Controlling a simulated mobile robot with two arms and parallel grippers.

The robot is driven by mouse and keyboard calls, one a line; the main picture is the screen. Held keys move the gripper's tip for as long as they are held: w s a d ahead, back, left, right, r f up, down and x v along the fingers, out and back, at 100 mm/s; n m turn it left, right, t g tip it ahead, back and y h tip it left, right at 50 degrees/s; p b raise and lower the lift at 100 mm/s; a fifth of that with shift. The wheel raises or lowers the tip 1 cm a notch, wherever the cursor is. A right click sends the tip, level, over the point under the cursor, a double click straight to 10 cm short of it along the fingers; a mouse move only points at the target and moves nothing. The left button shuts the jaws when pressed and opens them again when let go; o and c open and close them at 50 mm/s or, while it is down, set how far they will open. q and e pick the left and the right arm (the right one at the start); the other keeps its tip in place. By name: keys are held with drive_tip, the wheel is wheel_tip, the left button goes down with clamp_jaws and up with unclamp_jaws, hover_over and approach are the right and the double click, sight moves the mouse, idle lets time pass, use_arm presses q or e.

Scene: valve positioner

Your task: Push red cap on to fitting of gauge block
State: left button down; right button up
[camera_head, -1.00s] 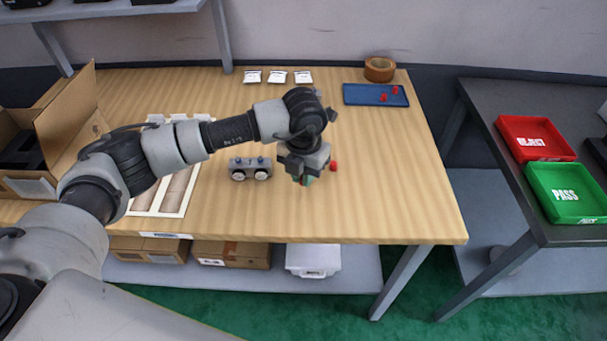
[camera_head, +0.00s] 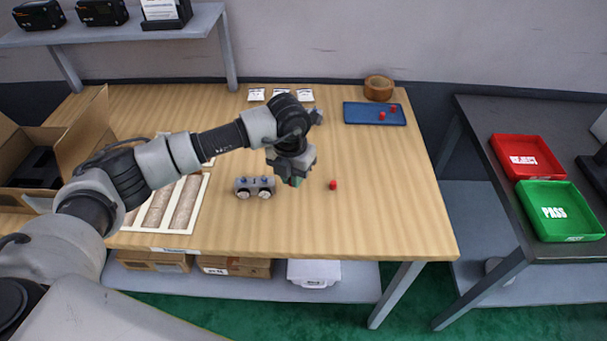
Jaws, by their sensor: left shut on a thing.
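The gauge block (camera_head: 255,187) is a grey block with two round gauges on its front and small dark blue fittings on top. It sits on the wooden table (camera_head: 390,215). My left gripper (camera_head: 293,181) is just right of the block, pointing down. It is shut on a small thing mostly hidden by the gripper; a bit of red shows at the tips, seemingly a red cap. Another red cap (camera_head: 333,184) lies on the table to the right of the gripper. My right gripper is not in view.
A blue tray (camera_head: 360,114) with two red caps and a tape roll (camera_head: 379,88) are at the back right. An open cardboard box (camera_head: 85,140) and a partitioned tray (camera_head: 200,205) are left. Red (camera_head: 512,146) and green (camera_head: 555,229) bins stand on the dark side table.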

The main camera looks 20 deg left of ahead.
use_arm(q)
drive_tip(key=n+p, duration=0.1)
drive_tip(key=p, duration=0.9)
approach(243, 180)
drive_tip(key=d, duration=0.1)
drive_tip(key=shift+a+f+p, duration=0.15)
drive_tip(key=shift+a+p, duration=0.15)
drive_tip(key=shift+a, duration=0.05)
drive_tip(key=shift+f+b, duration=1.95)
drive_tip(key=shift+f, duration=0.8)
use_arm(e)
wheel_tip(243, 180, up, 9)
use_arm(q)
drive_tip(key=shift+f+b, duration=0.2)
drive_tip(key=shift+b, duration=0.2)
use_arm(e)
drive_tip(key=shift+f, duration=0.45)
use_arm(q)
drive_tip(key=shift+f+b, duration=0.45)
drive_tip(key=shift+f, duration=0.1)
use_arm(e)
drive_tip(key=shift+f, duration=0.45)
use_arm(q)
drive_tip(key=c, duration=1.1)
unclamp_jaws()
drive_tip(key=shift+o, duration=0.2)
